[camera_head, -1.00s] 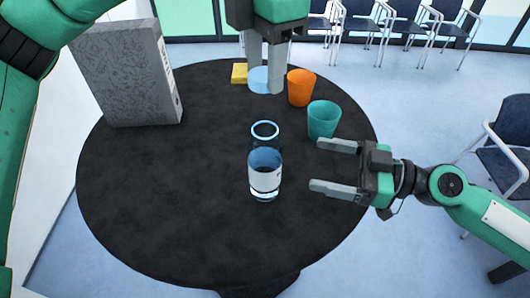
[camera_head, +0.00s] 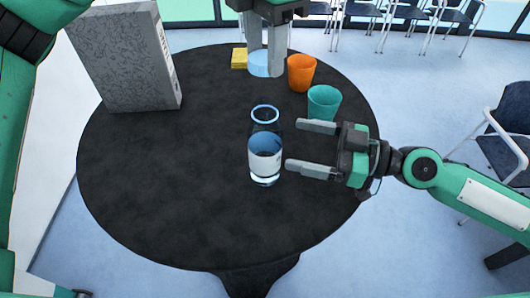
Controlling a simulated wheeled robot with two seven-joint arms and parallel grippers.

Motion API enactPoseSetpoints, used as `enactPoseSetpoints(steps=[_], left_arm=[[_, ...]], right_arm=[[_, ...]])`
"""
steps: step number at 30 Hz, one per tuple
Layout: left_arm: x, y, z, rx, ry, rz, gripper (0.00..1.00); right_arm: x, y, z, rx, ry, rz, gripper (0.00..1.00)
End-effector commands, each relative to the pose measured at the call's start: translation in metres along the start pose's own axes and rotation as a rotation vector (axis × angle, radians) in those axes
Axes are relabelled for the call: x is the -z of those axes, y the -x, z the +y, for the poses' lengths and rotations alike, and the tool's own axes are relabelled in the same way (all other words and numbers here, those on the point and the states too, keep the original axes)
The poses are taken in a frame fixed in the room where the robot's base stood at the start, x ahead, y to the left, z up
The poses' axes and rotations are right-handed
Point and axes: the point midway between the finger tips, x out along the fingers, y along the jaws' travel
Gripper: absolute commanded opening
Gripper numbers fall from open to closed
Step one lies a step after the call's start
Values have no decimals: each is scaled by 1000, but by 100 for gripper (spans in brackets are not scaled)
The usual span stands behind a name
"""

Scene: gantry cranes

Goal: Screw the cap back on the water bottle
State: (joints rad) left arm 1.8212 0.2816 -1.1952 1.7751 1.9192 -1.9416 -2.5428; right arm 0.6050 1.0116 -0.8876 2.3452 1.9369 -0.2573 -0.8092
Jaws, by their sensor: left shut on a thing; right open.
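The water bottle (camera_head: 265,158) stands upright and uncapped near the middle of the black round table, with a blue ring at its mouth and a white label. My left gripper (camera_head: 265,68) is shut on the light blue cap (camera_head: 260,64), behind the bottle in the picture. The cap is partly hidden by the fingers. My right gripper (camera_head: 306,147) is open and lies to the right of the bottle, its fingers pointing left toward it. The fingertips look close to the bottle's side; I cannot tell whether they touch it.
A teal cup (camera_head: 323,103) and an orange cup (camera_head: 301,73) stand behind and right of the bottle. A yellow block (camera_head: 239,59) lies at the back. A grey speckled binder (camera_head: 125,60) stands at the back left. The table's (camera_head: 165,205) front and left are clear.

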Motion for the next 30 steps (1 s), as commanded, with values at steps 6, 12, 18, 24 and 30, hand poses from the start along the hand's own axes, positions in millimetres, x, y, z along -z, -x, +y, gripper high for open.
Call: enactPoseSetpoints(steps=[6, 12, 18, 24, 30], left_arm=[[0, 0, 0, 0, 0, 0, 15], [0, 0, 0, 0, 0, 0, 15], [0, 0, 0, 0, 0, 0, 15], [0, 0, 0, 0, 0, 0, 15], [0, 0, 0, 0, 0, 0, 15]], right_arm=[[1, -16, 1, 0, 4, 0, 82], [1, -31, 0, 1, 5, 0, 82], [0, -43, -1, 5, 3, 1, 82], [0, -56, 0, 1, 2, 1, 82], [0, -72, -1, 5, 0, 2, 82]])
